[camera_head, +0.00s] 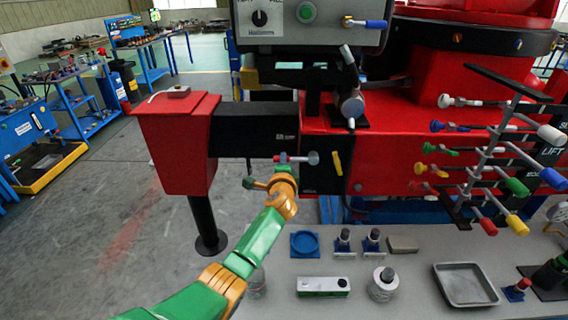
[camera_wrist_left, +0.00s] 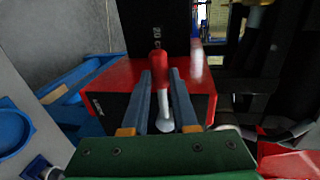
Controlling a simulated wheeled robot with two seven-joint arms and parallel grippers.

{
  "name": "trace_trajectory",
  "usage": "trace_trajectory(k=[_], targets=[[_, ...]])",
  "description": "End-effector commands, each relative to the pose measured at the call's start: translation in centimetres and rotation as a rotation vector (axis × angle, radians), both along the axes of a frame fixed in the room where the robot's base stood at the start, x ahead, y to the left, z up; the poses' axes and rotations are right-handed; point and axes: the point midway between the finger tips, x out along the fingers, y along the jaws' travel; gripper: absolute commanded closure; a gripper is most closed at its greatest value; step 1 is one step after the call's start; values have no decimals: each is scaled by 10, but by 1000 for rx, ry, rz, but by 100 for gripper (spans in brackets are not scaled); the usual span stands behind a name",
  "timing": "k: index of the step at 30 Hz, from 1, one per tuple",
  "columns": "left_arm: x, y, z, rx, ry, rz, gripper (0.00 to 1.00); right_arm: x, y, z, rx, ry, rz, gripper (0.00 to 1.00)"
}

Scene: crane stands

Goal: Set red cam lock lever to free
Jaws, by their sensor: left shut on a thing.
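The red cam lock lever (camera_head: 283,158) is on the dark end of the red beam in the head view. It has a red tip and a grey rod ending in a round grey hub. My left gripper (camera_head: 284,169) is at the lever, mostly hidden behind my own wrist. In the left wrist view, the lever's red grip (camera_wrist_left: 157,63) and pale rod stand between the two grey-blue fingers of my left gripper (camera_wrist_left: 161,77), which is shut on it. Exact finger contact is hard to see. My right gripper is not in view.
A yellow handle (camera_head: 337,163) is just right of the lever. A rack of coloured levers (camera_head: 485,155) stands at the right. The floor at left is open.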

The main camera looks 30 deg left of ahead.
Motion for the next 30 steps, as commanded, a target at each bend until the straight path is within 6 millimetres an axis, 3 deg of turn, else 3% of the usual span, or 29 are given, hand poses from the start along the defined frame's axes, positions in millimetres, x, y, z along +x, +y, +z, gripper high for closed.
trace_trajectory(k=[1, 2, 4, 5, 16, 30], targets=[[1, 2, 7, 9, -11, 1, 100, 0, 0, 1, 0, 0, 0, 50], [1, 2, 7, 10, -12, 1, 65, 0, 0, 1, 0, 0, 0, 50], [1, 2, 6, 8, -11, 1, 46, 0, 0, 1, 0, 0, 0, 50], [1, 2, 6, 8, -10, 1, 43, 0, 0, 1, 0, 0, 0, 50], [-4, -2, 5, 3, -6, -1, 43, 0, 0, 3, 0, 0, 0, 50], [-57, -33, 16, 3, -7, 0, 43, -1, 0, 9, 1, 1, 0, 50]])
